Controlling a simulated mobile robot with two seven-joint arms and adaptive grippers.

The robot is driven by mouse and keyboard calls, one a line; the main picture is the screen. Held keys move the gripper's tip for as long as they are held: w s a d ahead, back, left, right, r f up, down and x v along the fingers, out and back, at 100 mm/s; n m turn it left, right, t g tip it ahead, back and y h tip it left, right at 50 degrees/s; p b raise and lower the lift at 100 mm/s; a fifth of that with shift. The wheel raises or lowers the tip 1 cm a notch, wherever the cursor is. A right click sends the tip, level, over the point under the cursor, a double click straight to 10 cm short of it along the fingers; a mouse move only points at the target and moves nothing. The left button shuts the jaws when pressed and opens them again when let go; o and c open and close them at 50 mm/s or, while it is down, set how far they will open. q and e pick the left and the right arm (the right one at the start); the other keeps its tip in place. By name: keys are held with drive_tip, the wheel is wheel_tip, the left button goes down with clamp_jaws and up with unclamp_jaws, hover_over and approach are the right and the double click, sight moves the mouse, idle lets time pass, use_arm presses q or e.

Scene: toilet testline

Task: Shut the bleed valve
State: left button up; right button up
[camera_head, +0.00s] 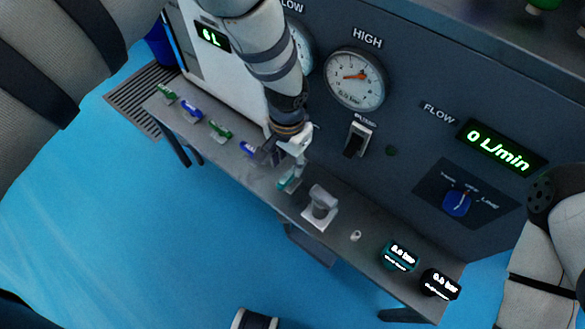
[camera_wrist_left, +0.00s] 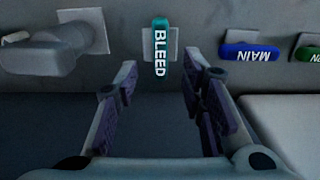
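The bleed valve has a teal handle lettered BLEED (camera_wrist_left: 160,48) on a light square plate. In the head view the teal handle (camera_head: 288,180) is on the grey shelf, just beyond my left gripper. In the wrist view the handle points down the picture toward my gripper, crosswise to the blue MAIN handle (camera_wrist_left: 249,52). My left gripper (camera_head: 287,153) is open, and in the wrist view its two fingers (camera_wrist_left: 160,82) stand apart, one each side of the handle's line. Nothing is between the pads. My right gripper is out of view; part of my right arm shows at the right edge.
Blue and green handles (camera_head: 220,131) line the shelf (camera_head: 345,255) to the left. A grey fitting (camera_head: 320,205) stands close on the right, with two pressure displays (camera_head: 400,255) farther along. The panel behind carries a HIGH gauge (camera_head: 355,78) and a flow display reading 0 L/min (camera_head: 498,146).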

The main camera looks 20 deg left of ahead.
sight(289, 175)
use_arm(q)
wheel_tip(289, 175, down, 6)
drive_tip(key=shift+r+b, duration=0.1)
drive_tip(key=shift+b, duration=0.35)
clamp_jaws()
